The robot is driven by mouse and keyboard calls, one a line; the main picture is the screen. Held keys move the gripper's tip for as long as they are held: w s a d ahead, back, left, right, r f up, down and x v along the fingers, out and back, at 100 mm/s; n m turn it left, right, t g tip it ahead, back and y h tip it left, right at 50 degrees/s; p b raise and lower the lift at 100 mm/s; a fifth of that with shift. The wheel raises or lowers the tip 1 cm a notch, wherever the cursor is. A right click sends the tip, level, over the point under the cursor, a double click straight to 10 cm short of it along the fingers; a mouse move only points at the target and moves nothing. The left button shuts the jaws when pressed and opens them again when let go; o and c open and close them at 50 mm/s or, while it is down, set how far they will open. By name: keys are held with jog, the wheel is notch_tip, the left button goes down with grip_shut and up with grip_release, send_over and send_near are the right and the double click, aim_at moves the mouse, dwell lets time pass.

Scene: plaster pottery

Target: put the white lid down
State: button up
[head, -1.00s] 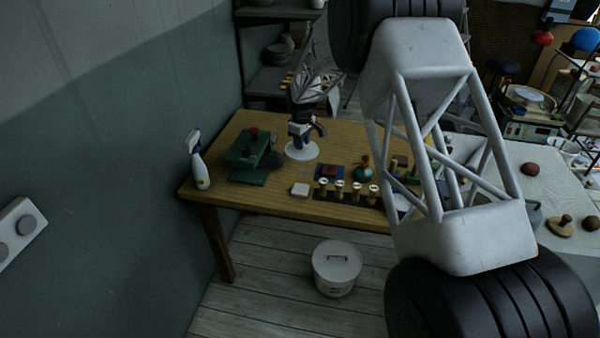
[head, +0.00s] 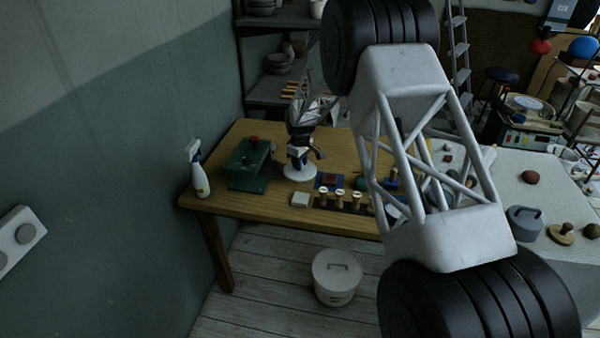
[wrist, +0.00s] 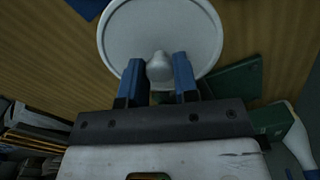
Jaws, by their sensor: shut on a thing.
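The white lid (head: 299,173) is a round disc, low over or on the wooden table (head: 340,150) in the head view; I cannot tell whether it touches the wood. My gripper (head: 298,160) is right above it, pointing down. In the wrist view the lid (wrist: 160,25) fills the top middle, and its knob (wrist: 159,68) sits between the two blue fingers of my gripper (wrist: 157,72). The fingers are shut on the knob. The lid's near edge is partly hidden behind the fingers.
A green press (head: 247,162) stands left of the lid, and a spray bottle (head: 199,178) at the table's left edge. A lidded bucket (head: 337,275) stands on the floor.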

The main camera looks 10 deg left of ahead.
jog(key=shift+f, duration=0.3)
jog(key=shift+f, duration=1.9)
jog(key=shift+f, duration=0.15)
jog(key=o, duration=0.9)
jog(key=shift+o, duration=0.2)
notch_tip(320, 180, up, 12)
jog(key=shift+r, duration=0.15)
jog(key=shift+r, duration=0.1)
